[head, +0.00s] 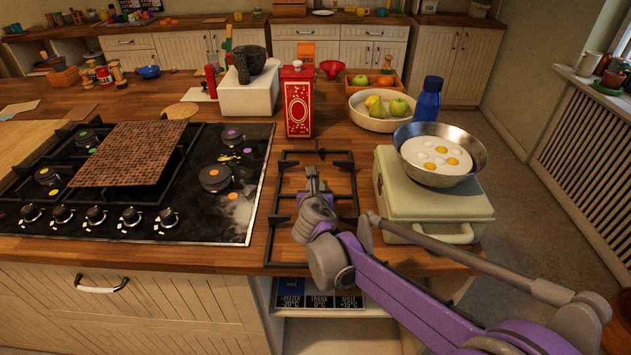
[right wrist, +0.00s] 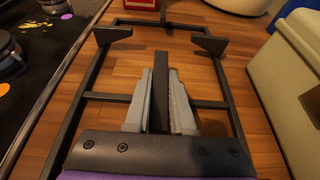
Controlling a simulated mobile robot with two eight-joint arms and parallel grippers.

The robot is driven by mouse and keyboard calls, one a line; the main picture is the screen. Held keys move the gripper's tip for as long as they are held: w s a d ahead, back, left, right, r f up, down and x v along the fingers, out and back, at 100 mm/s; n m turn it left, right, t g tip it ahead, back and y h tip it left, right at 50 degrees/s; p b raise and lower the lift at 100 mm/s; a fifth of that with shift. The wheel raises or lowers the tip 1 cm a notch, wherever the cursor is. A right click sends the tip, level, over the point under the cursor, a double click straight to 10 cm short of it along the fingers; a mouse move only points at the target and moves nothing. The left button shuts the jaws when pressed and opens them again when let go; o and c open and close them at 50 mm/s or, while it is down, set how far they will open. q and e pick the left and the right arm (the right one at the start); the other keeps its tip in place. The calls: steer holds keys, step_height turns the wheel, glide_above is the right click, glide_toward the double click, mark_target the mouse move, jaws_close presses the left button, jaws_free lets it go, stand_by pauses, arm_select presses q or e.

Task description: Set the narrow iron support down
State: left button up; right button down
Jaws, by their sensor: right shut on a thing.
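The narrow iron support (head: 272,215) is a dark rectangular grate with inward prongs, lying flat over the wooden counter just right of the hob (head: 250,205). It also shows in the right wrist view (right wrist: 207,43), where bare wood appears between its bars. My right gripper (head: 312,178) is shut on the support's middle prong, with one grey finger on each side of it in the right wrist view (right wrist: 160,85). The support looks level and very close to the wood; I cannot tell whether all of it touches. My left gripper is not in view.
A cream case (head: 430,205) bearing a pan of eggs (head: 470,150) stands close on the right. A red tin (head: 298,105) stands behind the support. A brown woven-looking board (head: 130,155) lies on the hob. The counter's front edge is near.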

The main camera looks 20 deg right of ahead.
steer(key=shift+f, duration=0.1)
steer(key=c, duration=0.8)
jaws_free()
steer(key=shift+o, duration=0.2)
steer(key=shift+s+a+r, duration=0.1)
steer(key=shift+s+r, duration=0.1)
steer(key=shift+r, duration=0.05)
steer(key=v, duration=1.1)
steer(key=shift+s+a+p, duration=0.1)
steer(key=shift+s+p, duration=0.2)
steer(key=shift+p, duration=0.05)
